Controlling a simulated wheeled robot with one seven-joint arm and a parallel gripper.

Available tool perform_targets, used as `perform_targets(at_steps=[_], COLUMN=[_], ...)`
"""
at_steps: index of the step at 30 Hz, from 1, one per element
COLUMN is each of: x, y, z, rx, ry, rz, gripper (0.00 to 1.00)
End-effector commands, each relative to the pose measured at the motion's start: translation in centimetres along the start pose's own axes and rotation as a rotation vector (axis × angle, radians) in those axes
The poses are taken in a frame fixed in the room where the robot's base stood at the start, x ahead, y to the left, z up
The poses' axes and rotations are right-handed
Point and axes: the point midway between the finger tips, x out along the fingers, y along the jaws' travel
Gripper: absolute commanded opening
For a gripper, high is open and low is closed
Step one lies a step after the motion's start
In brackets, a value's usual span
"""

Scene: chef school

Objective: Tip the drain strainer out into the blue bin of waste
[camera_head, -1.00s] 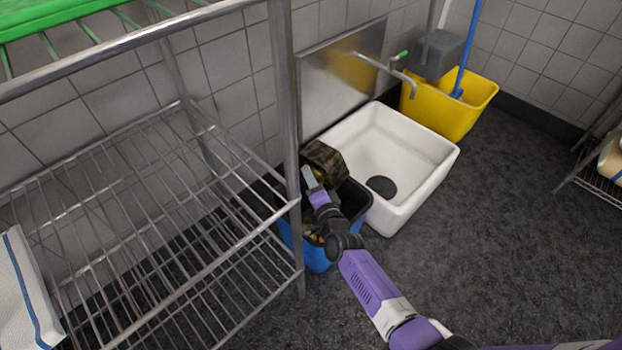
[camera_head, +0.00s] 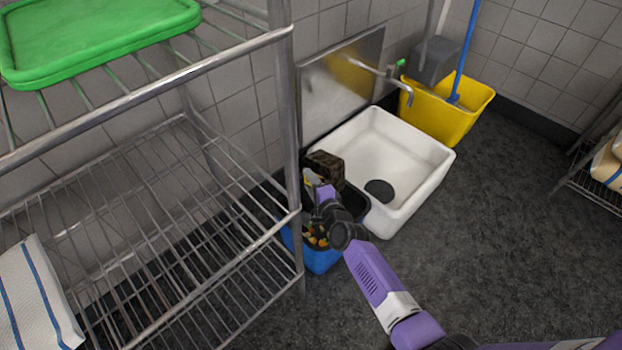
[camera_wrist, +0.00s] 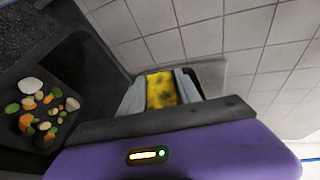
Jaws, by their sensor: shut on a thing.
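The drain strainer (camera_head: 328,168) is a dark, mottled brown box-like thing, tilted above the back of the blue bin (camera_head: 322,260). My gripper (camera_head: 314,182) is over the bin and shut on the strainer. In the wrist view, a yellow patch of it with dark specks (camera_wrist: 161,90) shows between my two grey fingers. I cannot see into the strainer. The bin stands on the floor, with orange and yellow scraps inside. The wrist view shows orange, green and pale scraps (camera_wrist: 42,108) in its dark inside, to the left of my fingers.
A white floor sink (camera_head: 400,150) with a dark drain hole stands right of the bin. A wire rack (camera_head: 290,120) with a green tray (camera_head: 100,35) is close on the left. A yellow mop bucket (camera_head: 450,115) stands behind the sink.

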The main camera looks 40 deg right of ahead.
Motion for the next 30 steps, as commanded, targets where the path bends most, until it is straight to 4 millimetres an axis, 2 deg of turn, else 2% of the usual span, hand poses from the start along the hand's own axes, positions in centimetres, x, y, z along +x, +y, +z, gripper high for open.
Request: perform_targets(at_steps=[8, 18, 24, 30], x=[-0.2, -0.2, 0.2, 0.5], y=[-1.6, -4.0, -4.5, -4.8], z=[-0.5, -1.8, -3.2, -4.0], rx=[0.210, 0.696, 0.990, 1.203], ry=[-0.053, -0.182, -0.262, -0.322], rz=[0.082, 0.279, 0.399, 0.489], gripper=[0.00, 0.00, 0.00, 0.00])
